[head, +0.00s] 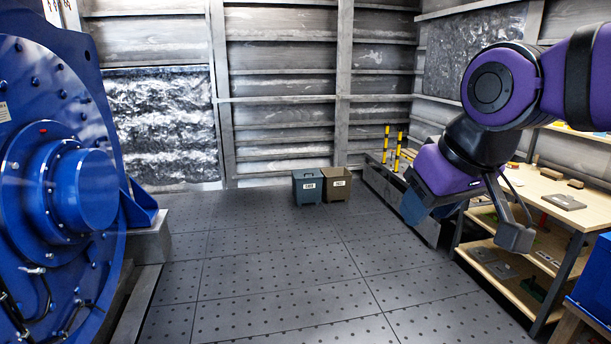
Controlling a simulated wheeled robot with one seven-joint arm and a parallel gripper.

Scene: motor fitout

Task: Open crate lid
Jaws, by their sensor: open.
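No crate lid can be clearly made out. A blue crate-like box (594,283) is cut off by the right picture edge, so its top is only partly in view. On the floor near the back wall stand a blue-grey bin (307,188) and a brown bin (336,185), side by side, each with a white label. They are too small to tell about lids. My gripper (516,233) hangs at the right, in front of the workbench, open and with nothing seen in it. It appears apart from the bins and the blue box.
A wooden workbench (545,185) with lower shelves holding flat parts runs along the right. A long low grey box (386,187) and yellow-black posts (398,150) stand behind my arm. A large blue motor (85,190) fills the left. The perforated floor (270,270) between is clear.

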